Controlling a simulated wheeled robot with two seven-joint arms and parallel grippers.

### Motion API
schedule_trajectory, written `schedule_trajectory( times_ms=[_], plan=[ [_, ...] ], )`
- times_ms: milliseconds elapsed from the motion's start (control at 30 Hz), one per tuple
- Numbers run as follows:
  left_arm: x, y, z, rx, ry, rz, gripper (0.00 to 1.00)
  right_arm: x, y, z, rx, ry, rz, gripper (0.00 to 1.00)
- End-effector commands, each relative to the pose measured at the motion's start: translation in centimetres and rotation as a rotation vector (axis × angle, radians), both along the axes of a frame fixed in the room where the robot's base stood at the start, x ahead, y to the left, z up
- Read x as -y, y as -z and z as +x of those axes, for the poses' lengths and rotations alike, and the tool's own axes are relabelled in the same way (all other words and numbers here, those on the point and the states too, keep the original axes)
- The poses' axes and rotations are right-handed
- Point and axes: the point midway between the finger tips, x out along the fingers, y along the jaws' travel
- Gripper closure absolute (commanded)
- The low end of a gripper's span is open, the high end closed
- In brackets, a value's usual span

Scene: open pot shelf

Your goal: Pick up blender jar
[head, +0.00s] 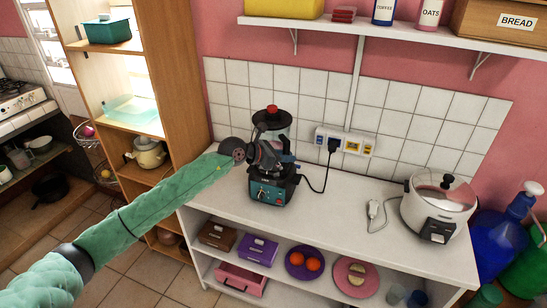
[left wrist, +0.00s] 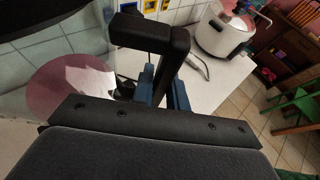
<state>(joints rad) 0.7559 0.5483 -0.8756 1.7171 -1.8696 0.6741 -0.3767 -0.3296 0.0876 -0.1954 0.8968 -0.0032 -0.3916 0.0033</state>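In the left wrist view a black bent bar (left wrist: 165,50), seemingly the jar's handle, runs down between the blue fingers (left wrist: 180,95). Whether they press on it cannot be told. Clear, curved jar wall seems to fill the left of that view. My right gripper is not in view.
A power strip (head: 345,142) with a plugged black cord is on the wall right of the blender. A white cooker (head: 437,212) stands at the counter's right. A wooden shelf unit (head: 172,60) rises at left. A wall shelf (head: 400,32) hangs above.

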Motion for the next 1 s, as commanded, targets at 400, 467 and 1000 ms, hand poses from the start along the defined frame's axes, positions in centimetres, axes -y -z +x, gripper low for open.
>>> schedule_trajectory(
  times_ms=[400, 467, 1000],
  plan=[
    [-0.01, -0.04, 0.01, 0.0, 0.0, 0.0, 1.0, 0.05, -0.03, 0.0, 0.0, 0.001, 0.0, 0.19],
    [-0.01, -0.04, 0.01, 0.0, 0.0, 0.0, 1.0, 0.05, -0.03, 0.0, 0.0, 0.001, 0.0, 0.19],
    [-0.03, -0.05, 0.02, 0.0, -0.001, 0.0, 1.0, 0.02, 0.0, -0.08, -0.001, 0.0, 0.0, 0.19]
  ],
)
